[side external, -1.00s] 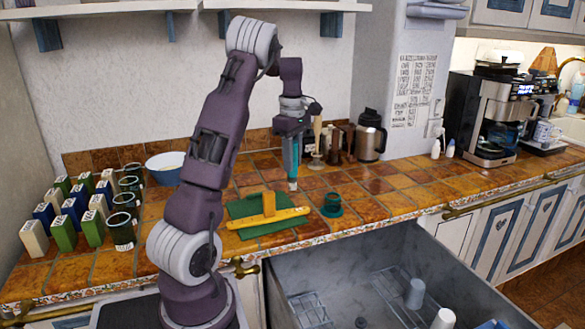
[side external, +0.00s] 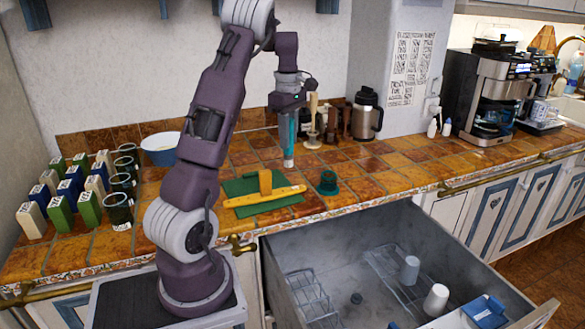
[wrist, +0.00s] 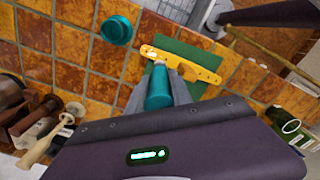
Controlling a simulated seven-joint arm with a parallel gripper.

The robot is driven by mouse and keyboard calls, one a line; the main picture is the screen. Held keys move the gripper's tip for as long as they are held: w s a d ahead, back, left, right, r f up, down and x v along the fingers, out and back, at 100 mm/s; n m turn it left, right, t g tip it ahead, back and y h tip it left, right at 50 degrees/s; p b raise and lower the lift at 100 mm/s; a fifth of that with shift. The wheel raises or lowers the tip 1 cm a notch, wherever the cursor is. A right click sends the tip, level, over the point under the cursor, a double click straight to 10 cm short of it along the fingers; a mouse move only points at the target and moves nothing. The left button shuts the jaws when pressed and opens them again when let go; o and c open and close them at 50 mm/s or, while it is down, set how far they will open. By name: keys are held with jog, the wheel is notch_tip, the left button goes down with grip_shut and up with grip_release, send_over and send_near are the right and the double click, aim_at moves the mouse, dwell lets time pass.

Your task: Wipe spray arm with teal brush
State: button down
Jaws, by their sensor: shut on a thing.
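My gripper (side external: 288,112) is shut on the teal brush (side external: 289,135), which hangs upright with its pale bristle end down, above the counter. In the wrist view the brush (wrist: 159,88) points away from the camera between the fingers. The yellow spray arm (side external: 262,196) lies on a green mat (side external: 240,187) on the tiled counter, with a raised block at its middle. It also shows in the wrist view (wrist: 197,72), partly hidden behind the brush tip. The brush is behind the spray arm in the side view and appears apart from it.
A teal round item (side external: 328,183) stands right of the mat. An open grey drawer (side external: 345,250) with racks and cups lies in front of the counter. Dark jars (side external: 118,210) and small boxes (side external: 60,215) stand left. A steel jug (side external: 367,115) and wooden-handled tools (side external: 311,120) stand behind.

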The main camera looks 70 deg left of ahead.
aim_at(288, 166)
jog(key=shift+f, duration=0.1)
jog(key=shift+f, duration=3.4)
jog(key=shift+w+f, duration=0.15)
jog(key=shift+f, duration=0.3)
jog(key=shift+w+f, duration=0.15)
jog(key=shift+w, duration=1.75)
jog(key=shift+s, duration=2.1)
jog(key=shift+r, duration=4.15)
jog(key=shift+w, duration=0.1)
